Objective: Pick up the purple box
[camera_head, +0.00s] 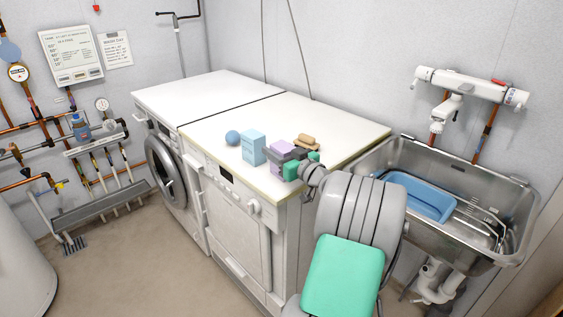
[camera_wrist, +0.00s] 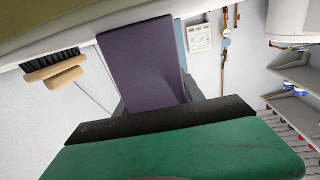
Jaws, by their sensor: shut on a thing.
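The purple box (camera_head: 282,147) is near the right end of the white worktop, close to its front edge. My gripper (camera_head: 291,161), with green and dark grey parts, reaches in from the right and is shut on the box. In the wrist view the purple box (camera_wrist: 143,62) stands out beyond the dark edge of my green gripper. The gripper hides the box's lower right part in the head view. I cannot tell whether the box touches the worktop or is slightly above it.
A light blue box (camera_head: 252,147) stands just left of the purple box, with a blue ball (camera_head: 232,138) beyond it. A wooden brush (camera_head: 307,141) lies behind on the right. A metal sink (camera_head: 480,265) with a blue basin (camera_head: 419,198) is at right. The worktop's left part is clear.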

